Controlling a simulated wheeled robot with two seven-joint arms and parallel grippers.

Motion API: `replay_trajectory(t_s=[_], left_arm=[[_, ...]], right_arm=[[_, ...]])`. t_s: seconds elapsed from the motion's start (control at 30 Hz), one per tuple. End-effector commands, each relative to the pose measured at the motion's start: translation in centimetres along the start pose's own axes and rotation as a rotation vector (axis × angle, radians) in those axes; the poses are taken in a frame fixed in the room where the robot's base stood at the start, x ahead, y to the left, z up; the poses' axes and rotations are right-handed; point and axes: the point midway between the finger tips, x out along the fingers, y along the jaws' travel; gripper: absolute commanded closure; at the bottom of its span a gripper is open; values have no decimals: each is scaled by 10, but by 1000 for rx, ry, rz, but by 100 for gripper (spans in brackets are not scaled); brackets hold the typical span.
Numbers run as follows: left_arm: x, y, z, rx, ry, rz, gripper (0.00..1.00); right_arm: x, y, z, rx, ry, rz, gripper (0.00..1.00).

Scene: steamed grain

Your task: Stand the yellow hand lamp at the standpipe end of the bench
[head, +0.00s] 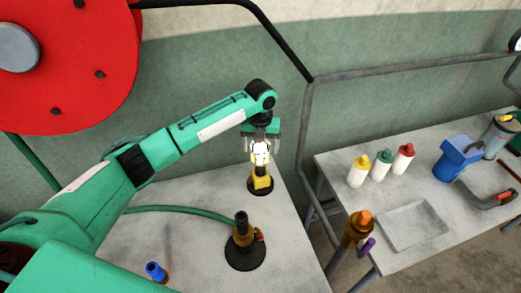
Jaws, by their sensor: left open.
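The yellow hand lamp (260,182) appears to stand upright on a dark round patch or disc on the left bench (195,215), near its far right corner. Its upper part looks white and bright. My left gripper (261,143) is right above the lamp, pointing down, with its fingers apart on either side of the white top. I cannot tell whether the fingers touch it. A brass and black fitting, perhaps the standpipe (243,234), stands on a black round base nearer to me. My right gripper is out of view.
A green hose (165,209) runs across the bench. A blue-capped item (156,271) is at the front. A grey pipe rail (305,130) rises beside the bench. The right table holds bottles (381,165), a grey tray (412,226) and a blue container (457,157).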

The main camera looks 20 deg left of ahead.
Motion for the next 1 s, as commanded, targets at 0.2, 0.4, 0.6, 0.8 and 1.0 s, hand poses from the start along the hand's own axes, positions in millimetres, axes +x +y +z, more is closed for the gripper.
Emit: replay_trajectory(t_s=[0.2, 0.4, 0.6, 0.8, 1.0], left_arm=[[-46, 0, 2, 0, -7, -2, 19], [-83, 0, 1, 1, -4, -1, 19], [-102, 0, 0, 0, -2, 0, 19], [-104, 0, 0, 0, -1, 0, 19], [-104, 0, 0, 0, -1, 0, 19]], right_arm=[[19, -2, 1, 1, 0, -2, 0], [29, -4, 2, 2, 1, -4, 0], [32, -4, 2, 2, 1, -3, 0], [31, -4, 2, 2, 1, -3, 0], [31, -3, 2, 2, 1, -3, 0]])
